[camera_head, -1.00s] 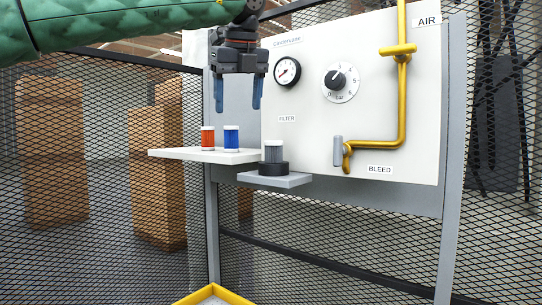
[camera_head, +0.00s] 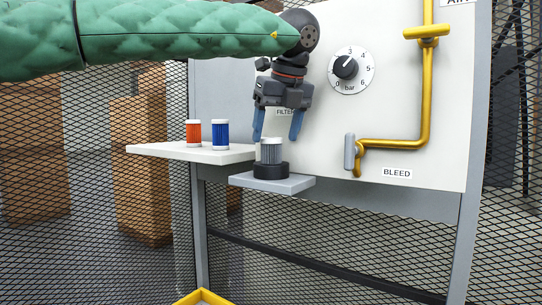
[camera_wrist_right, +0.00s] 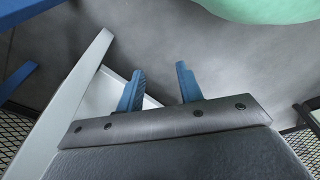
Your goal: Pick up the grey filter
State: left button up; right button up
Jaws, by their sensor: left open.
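The grey filter (camera_head: 271,151) stands upright in a black round base (camera_head: 271,170) on a small grey shelf (camera_head: 300,185). In the head view my left gripper (camera_head: 277,134) is open, pointing down, with its blue fingers apart just above the grey filter's white top. The fingertips look about level with the top, one to each side of it; no contact shows. My right gripper (camera_wrist_right: 158,88) shows in the right wrist view with its two blue fingers apart and nothing between them.
A white shelf (camera_head: 170,151) to the left holds an orange filter (camera_head: 193,133) and a blue filter (camera_head: 220,134). A panel behind carries a dial (camera_head: 350,68), a yellow pipe (camera_head: 427,95) and a grey-handled valve (camera_head: 350,150). Mesh fencing surrounds the panel.

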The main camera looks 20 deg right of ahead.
aim_at(271, 147)
pick_arm(q)
jog(key=p+x, duration=0.3)
jog(key=shift+a+f, duration=0.25)
jog(key=shift+a, duration=0.1)
jog(key=shift+a+f, duration=0.1)
jog(key=shift+f, duration=0.3)
pick_arm(e)
jog(key=s+d+f, duration=0.2)
jog(key=s+f, duration=0.2)
jog(key=s, duration=0.1)
jog(key=shift+d, duration=0.2)
pick_arm(q)
jog(key=shift+c, duration=0.2)
pick_arm(e)
jog(key=shift+f, duration=0.1)
pick_arm(q)
jog(key=c, duration=1.1)
pick_arm(e)
jog(key=shift+d, duration=0.1)
